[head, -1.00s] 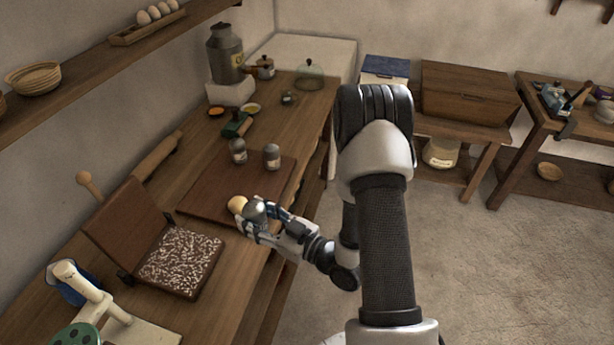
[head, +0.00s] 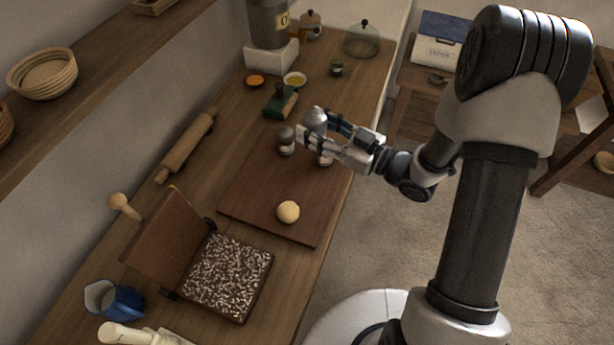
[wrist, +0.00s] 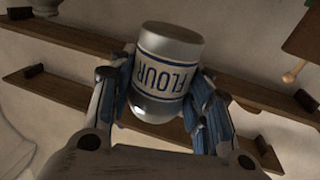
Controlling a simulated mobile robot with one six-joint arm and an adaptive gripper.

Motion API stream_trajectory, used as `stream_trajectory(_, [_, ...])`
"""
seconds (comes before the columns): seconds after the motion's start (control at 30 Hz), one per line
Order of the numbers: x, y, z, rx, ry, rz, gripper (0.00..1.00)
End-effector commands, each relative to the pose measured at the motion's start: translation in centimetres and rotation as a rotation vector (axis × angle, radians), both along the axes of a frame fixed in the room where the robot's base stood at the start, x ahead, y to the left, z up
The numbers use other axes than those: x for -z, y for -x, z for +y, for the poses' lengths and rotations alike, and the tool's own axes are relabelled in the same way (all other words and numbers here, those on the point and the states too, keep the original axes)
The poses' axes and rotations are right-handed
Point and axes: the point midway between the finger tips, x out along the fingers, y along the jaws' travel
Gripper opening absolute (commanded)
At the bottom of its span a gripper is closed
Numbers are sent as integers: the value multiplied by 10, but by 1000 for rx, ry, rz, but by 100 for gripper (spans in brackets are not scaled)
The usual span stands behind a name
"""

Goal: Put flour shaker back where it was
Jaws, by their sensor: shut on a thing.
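My gripper (head: 322,138) is shut on the flour shaker (head: 315,118), a grey metal shaker with a domed top. In the wrist view the flour shaker (wrist: 168,75) sits between the two fingers, its FLOUR label upside down in the picture. In the head view it is held over the far end of the dark wooden board (head: 262,208). A second grey shaker (head: 286,140) stands just left of the gripper. A third shaker (head: 326,158) shows partly below the fingers, which cover much of it. I cannot tell whether the held shaker touches it.
A pale dough ball (head: 288,211) lies on the board. Behind are a green-and-wood tool (head: 283,102), small bowls (head: 294,79) and a canister (head: 268,25). A rolling pin (head: 187,145) lies left; an open hinged box (head: 226,277) stands in front.

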Motion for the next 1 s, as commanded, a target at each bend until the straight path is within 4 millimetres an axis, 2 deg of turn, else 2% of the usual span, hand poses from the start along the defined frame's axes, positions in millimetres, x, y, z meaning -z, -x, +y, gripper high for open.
stream_trajectory(0.07, [-6,0,11,-41,8,0,18])
stream_trajectory(0.17, [8,1,15,-59,11,7,18])
stream_trajectory(0.5, [101,1,14,-55,10,9,18])
stream_trajectory(0.63, [129,1,14,-55,9,6,18])
stream_trajectory(0.7, [140,1,14,-55,10,6,18])
stream_trajectory(1.0, [163,0,14,-55,10,5,18])
